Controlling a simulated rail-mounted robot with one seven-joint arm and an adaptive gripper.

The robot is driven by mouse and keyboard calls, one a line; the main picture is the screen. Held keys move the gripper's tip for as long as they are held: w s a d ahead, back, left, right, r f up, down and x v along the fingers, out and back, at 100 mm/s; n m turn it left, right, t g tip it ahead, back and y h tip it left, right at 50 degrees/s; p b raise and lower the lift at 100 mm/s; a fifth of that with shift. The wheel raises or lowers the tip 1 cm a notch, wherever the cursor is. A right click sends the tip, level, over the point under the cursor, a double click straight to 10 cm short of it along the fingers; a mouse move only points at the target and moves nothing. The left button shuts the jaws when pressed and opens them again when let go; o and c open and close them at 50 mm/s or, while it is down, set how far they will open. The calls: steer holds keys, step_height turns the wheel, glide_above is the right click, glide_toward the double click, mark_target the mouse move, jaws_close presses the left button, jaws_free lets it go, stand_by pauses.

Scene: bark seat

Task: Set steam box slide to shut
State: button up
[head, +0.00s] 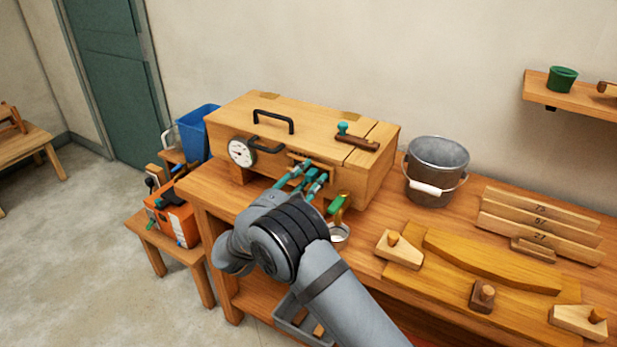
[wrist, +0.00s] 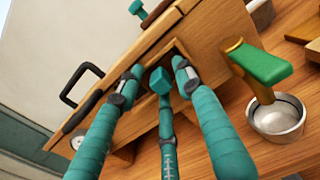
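The wooden steam box (head: 285,130) stands on the workbench, with a round dial on its front. My gripper (head: 307,172) is at the box's front; its teal fingers are apart and point at a wood-framed opening (wrist: 180,45). A dark wooden bar (head: 358,141) with a teal knob lies on the lid. The fingers hide much of the front opening.
A green-handled lever (head: 337,203) sits right of my gripper, above a metal cup (wrist: 277,117). Black handles (head: 274,120) stick out of the box. A metal bucket (head: 436,172) and wooden forms (head: 490,262) occupy the bench to the right.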

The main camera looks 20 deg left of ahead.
steer(key=shift+c, duration=0.9)
jaws_close()
